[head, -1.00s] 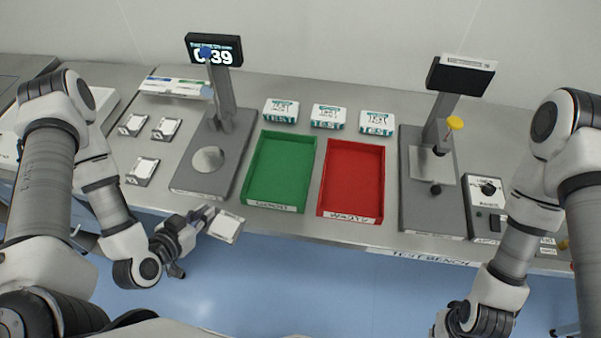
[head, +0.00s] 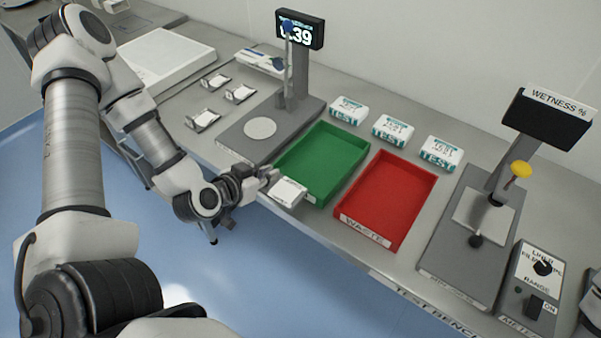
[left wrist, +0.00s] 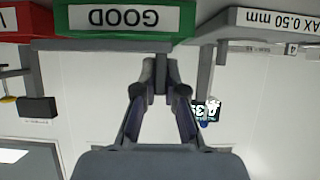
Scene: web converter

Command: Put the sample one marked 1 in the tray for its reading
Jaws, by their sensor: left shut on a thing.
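My left gripper (head: 266,178) is shut on a flat white sample (head: 288,192) at the front edge of the bench. The sample is just in front of the green tray (head: 325,147), near its front left corner; I cannot read a number on it. The left wrist view shows my gripper fingers (left wrist: 160,88) close together, with the green tray's GOOD label (left wrist: 124,18) upside down. The red tray (head: 428,190) labelled WASTE is to the right. Both trays look empty. The thickness gauge display (head: 300,30) reads about 0.39, partly covered by a blue knob. My right gripper is out of view.
The gauge base (head: 235,140) is left of the green tray; its label reads MAX 0.50 mm in the left wrist view. Several small holders stand farther left. Three TEST boxes (head: 393,130) line the back. A wetness meter (head: 465,240) stands right of the red tray.

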